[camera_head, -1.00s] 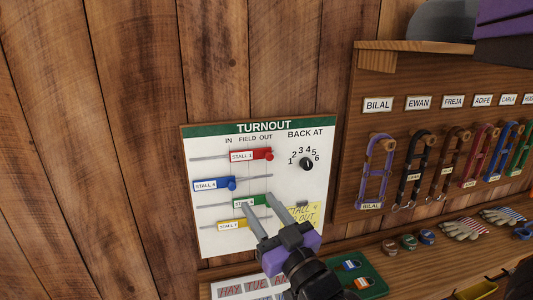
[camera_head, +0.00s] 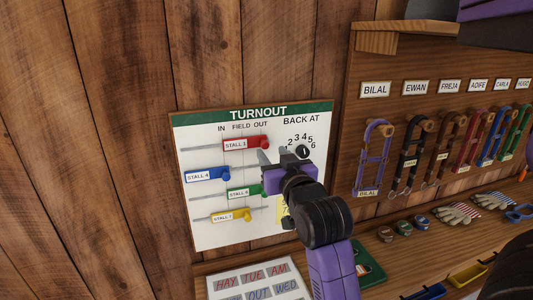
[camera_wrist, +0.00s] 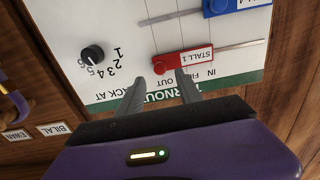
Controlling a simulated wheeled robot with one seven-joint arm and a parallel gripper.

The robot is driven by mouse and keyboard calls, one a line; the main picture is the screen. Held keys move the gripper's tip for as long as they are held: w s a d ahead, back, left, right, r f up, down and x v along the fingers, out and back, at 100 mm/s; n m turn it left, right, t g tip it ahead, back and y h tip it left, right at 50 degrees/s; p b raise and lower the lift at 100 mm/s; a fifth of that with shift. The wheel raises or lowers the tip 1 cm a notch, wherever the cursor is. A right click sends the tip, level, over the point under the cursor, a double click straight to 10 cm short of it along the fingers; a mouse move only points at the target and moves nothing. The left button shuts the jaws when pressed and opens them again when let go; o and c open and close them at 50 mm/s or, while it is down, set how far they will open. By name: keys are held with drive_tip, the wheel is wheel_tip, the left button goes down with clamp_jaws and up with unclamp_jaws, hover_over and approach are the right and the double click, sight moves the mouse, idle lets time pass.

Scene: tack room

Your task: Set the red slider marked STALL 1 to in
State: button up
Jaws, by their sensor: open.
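The red slider marked STALL 1 (camera_head: 235,145) is on the top track of the white TURNOUT board (camera_head: 205,235). Its round knob sits under the word OUT. In the wrist view the red slider (camera_wrist: 197,58) appears upside down, its knob end between and just beyond the fingertips. My gripper (camera_head: 272,157) is open and empty, just right of and below the knob in the head view. In the wrist view my gripper (camera_wrist: 160,78) has one finger on each side of the knob. I cannot tell whether either finger touches it.
Below are the blue slider (camera_head: 205,175), green slider (camera_head: 240,193) and yellow slider (camera_head: 230,216). The black BACK AT dial (camera_head: 302,151) is close to my gripper's right. Straps hang on a rack (camera_head: 345,150) farther right. The track left of the red slider is clear.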

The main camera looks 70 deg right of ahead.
sight(265, 145)
drive_tip(key=p+x, duration=0.1)
drive_tip(key=x, duration=0.3)
drive_tip(key=shift+r+p, duration=0.1)
drive_tip(key=shift+p, duration=0.2)
drive_tip(key=shift+w+d, duration=0.45)
drive_tip(key=shift+c, duration=0.4)
clamp_jaws()
idle(0.5)
